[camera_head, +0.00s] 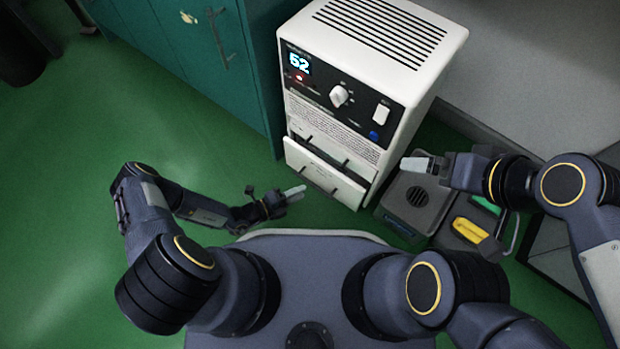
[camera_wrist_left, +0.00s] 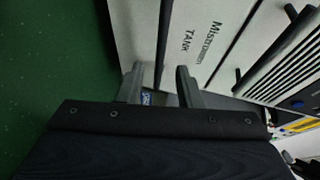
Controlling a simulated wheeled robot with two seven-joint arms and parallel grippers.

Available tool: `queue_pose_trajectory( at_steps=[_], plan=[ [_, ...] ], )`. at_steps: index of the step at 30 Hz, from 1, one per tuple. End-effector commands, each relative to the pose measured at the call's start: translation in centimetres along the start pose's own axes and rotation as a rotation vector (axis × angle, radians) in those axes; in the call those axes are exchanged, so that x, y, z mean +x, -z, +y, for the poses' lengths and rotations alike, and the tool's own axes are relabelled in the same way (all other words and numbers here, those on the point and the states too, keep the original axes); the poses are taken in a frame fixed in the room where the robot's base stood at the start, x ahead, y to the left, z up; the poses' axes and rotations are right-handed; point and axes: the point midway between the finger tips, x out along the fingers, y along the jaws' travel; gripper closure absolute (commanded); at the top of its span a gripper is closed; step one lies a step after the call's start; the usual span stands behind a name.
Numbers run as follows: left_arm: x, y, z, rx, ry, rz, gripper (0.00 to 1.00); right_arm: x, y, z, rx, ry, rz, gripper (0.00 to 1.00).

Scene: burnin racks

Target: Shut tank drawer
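The tank drawer (camera_head: 322,172) is the low white front panel of a white machine (camera_head: 360,75). It stands out a little from the body, with a dark gap along its top edge. In the left wrist view the panel (camera_wrist_left: 205,35) carries the word TANK and a dark handle bar. My left gripper (camera_head: 296,192) is in front of the drawer's lower left side, low and apart from it in the head view. Its two fingers (camera_wrist_left: 160,80) are spread with nothing visibly held. My right gripper (camera_head: 420,163) is beside the machine's right side; its finger gap is unclear.
A teal cabinet (camera_head: 190,50) stands left of the machine. A grey case (camera_head: 415,200) and a yellow item (camera_head: 470,230) are on the right, below my right arm. Green floor (camera_head: 60,190) is clear at the left.

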Motion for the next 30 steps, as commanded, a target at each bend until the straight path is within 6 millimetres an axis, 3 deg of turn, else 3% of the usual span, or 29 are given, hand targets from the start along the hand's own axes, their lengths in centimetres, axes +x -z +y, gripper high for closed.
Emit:
queue_pose_trajectory(
  at_steps=[6,12,23,30],
  plan=[
    [3.7,0.0,0.2,0.002,0.002,0.002,0.68,1.0,-0.5,0.5,0.0,0.0,0.0,0.0],
    [6.1,-0.1,0.1,0.005,0.001,0.0,0.68,1.5,-0.8,0.7,0.0,0.0,0.0,0.0],
    [6.6,-0.1,0.0,0.003,0.0,-0.002,0.68,1.6,-0.8,0.7,0.0,0.0,0.0,0.0],
    [6.6,-0.1,-0.1,0.004,0.0,-0.002,1.0,1.6,-0.8,0.7,0.0,0.0,0.0,0.0]
  ],
)
